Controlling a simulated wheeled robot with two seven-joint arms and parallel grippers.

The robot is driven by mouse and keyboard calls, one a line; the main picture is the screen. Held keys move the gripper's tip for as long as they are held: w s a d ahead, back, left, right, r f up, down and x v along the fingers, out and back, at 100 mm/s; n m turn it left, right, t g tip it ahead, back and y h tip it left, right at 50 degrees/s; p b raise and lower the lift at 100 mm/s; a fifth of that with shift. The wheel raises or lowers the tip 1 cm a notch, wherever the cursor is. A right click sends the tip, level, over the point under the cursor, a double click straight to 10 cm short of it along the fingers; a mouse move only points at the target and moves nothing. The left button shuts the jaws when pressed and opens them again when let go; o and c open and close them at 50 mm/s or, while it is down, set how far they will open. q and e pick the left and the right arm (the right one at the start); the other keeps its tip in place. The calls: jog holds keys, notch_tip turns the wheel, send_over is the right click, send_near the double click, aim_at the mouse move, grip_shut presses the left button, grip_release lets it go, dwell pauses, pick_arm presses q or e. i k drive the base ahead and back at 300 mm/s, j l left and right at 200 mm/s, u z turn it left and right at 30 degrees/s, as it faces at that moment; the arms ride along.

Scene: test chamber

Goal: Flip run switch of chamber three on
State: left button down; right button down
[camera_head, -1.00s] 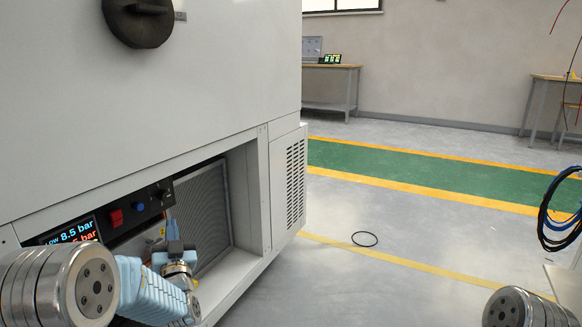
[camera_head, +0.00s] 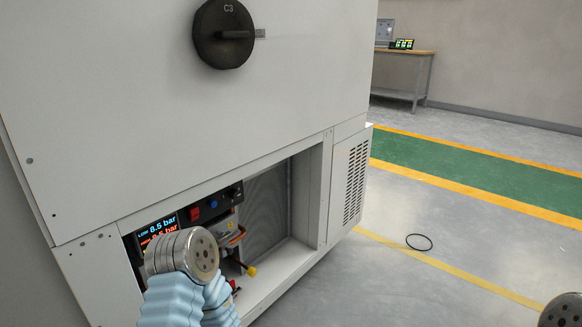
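Chamber three (camera_head: 110,110) is the large pale cabinet, with "C3" on its round black door handle (camera_head: 222,34). In its lower recess is a dark control panel (camera_head: 225,200). The panel carries a red switch (camera_head: 195,215), a blue button (camera_head: 213,205) and a dark knob at its right end. No run label is legible, and I cannot tell the red switch's position. A display (camera_head: 158,232) reading 8.5 bar is partly hidden by my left arm. My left arm stands in front of the recess; I cannot make out its gripper.
Below the panel are pipes with an orange part and a yellow-ended part (camera_head: 251,271). The recess's right side wall and the vented side panel (camera_head: 356,180) lie to the right. A black ring (camera_head: 419,242) lies on open floor. A bench (camera_head: 405,62) stands far back.

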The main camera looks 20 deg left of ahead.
aim_at(194, 212)
jog(key=u, duration=1.2)
jog(key=k+j, duration=0.05)
